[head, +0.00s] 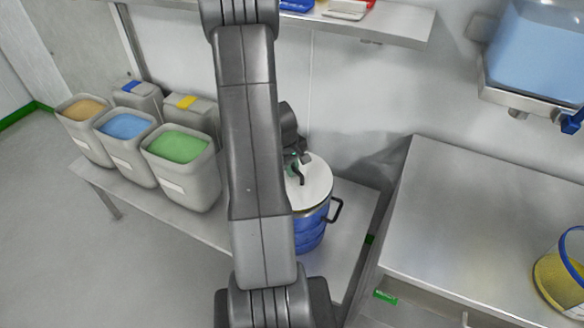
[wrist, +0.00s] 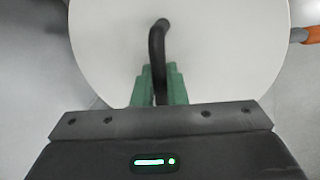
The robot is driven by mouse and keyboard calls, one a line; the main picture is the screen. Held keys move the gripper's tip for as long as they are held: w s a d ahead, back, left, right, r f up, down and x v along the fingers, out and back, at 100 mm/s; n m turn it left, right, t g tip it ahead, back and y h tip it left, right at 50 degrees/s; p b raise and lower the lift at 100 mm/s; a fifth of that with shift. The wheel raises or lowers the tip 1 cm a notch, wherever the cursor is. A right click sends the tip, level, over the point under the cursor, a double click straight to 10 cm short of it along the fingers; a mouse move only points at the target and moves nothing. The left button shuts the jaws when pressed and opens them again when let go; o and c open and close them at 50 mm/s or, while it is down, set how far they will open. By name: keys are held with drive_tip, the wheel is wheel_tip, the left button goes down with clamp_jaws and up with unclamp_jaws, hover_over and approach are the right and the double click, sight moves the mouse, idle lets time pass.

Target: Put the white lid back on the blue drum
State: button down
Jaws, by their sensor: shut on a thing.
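The white lid (head: 312,186) lies over the top of the blue drum (head: 311,232), which stands on the low steel bench; I cannot tell whether it is fully seated. In the wrist view the white lid (wrist: 225,50) fills most of the picture, with its dark curved handle (wrist: 157,45) running toward me. My gripper (wrist: 158,85) has green fingers shut on that handle. In the head view my gripper (head: 298,160) is over the lid, partly hidden by my arm. The drum has a dark side handle on its right. Its left side is hidden behind my arm.
Open bins of orange, blue (head: 126,126) and green (head: 180,147) material stand left on the bench (head: 150,203). Two lidded grey bins stand behind them. A higher steel table (head: 480,215) at right holds a yellow-and-blue container (head: 562,275). A shelf (head: 385,22) hangs above.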

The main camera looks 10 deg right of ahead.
drive_tip(key=shift+f+b, duration=0.65)
drive_tip(key=shift+f, duration=0.1)
drive_tip(key=c, duration=1.4)
unclamp_jaws()
drive_tip(key=r, duration=0.4)
drive_tip(key=s+a+r, duration=0.1)
drive_tip(key=r, duration=0.4)
drive_tip(key=a+r+p, duration=0.1)
drive_tip(key=r, duration=0.3)
drive_tip(key=shift+s+a+r, duration=0.1)
drive_tip(key=shift+s+r, duration=0.15)
drive_tip(key=shift+r, duration=0.1)
drive_tip(key=f, duration=0.4)
drive_tip(key=w+d+f, duration=0.1)
drive_tip(key=f, duration=0.4)
drive_tip(key=d+f+b, duration=0.1)
drive_tip(key=f, duration=0.3)
drive_tip(key=shift+w+d+f, duration=0.1)
drive_tip(key=shift+w+f, duration=0.1)
drive_tip(key=shift+f, duration=0.15)
drive_tip(key=shift+r, duration=0.15)
drive_tip(key=shift+r, duration=0.15)
